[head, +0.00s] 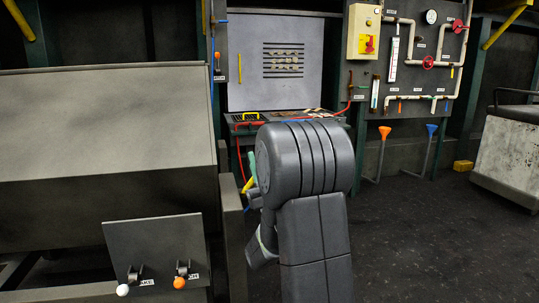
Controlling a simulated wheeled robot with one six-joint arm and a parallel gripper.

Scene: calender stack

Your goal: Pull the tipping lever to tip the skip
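A large grey sloped-front metal body (110,120) fills the left side; I cannot tell whether it is the skip. A dark plate (155,245) in front of it carries a lever with a white ball knob (122,290) and one with an orange knob (179,283). Their labels are partly legible, and I cannot tell whether either is the tipping lever. My dark grey arm (310,190) stands in the middle, right of the plate and apart from both knobs. My gripper's fingertips cannot be made out; the arm hides what lies behind it.
A control desk (240,121) with a red hose stands behind my arm. Orange (384,132) and blue (431,130) handles rise from the floor below a pipe panel (415,50). A scuffed white cart (508,155) stands far right. The dark floor (430,245) at front right is clear.

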